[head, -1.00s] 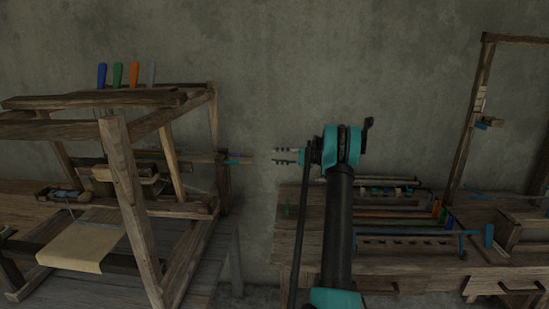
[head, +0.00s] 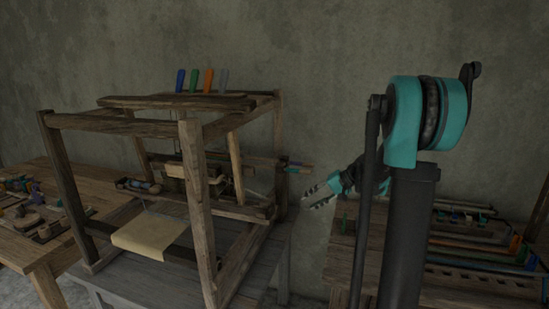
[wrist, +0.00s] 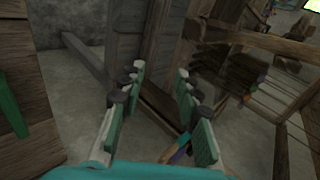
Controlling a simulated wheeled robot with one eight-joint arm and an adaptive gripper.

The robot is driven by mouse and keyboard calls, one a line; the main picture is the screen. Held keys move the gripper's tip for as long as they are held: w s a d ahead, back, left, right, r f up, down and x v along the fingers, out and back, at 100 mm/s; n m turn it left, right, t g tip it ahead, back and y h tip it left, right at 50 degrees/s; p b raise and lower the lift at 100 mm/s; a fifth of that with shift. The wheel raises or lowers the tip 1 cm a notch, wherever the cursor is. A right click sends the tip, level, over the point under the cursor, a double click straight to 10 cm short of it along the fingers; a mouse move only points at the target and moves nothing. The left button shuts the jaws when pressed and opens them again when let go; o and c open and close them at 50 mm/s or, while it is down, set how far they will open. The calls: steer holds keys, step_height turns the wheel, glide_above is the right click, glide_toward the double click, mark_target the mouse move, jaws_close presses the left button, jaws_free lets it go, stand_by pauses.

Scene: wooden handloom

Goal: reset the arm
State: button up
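My gripper (head: 312,197) points left and slightly down in the head view, just right of the wooden handloom (head: 198,210). Its two fingers are apart. In the wrist view the gripper (wrist: 159,82) is open, with only the background showing between its fingers. My arm's teal and black joint stands large at the right of the head view and hides part of the bench behind it. I cannot tell from the frames how far the fingertips are from the loom.
A wooden workbench (head: 345,250) with rods and tools stands behind my arm at right. Another table (head: 110,205) with small items is at far left. Blue, green, orange and grey upright pieces (head: 200,80) top the loom. Bare wall lies above.

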steer(key=s+d+f+n+h, duration=0.1)
steer(key=s+f+h, duration=0.2)
steer(key=s, duration=0.7)
steer(key=s+d+f+n+h, duration=0.1)
steer(key=s+f, duration=0.4)
steer(key=s, duration=0.5)
steer(key=s+d+f+n+h, duration=0.1)
steer(key=s+f+h, duration=0.3)
steer(key=s, duration=0.7)
steer(key=shift+d+t+h, duration=0.3)
steer(key=shift+d+h, duration=0.2)
steer(key=shift+d, duration=0.35)
steer(key=shift+a, duration=0.1)
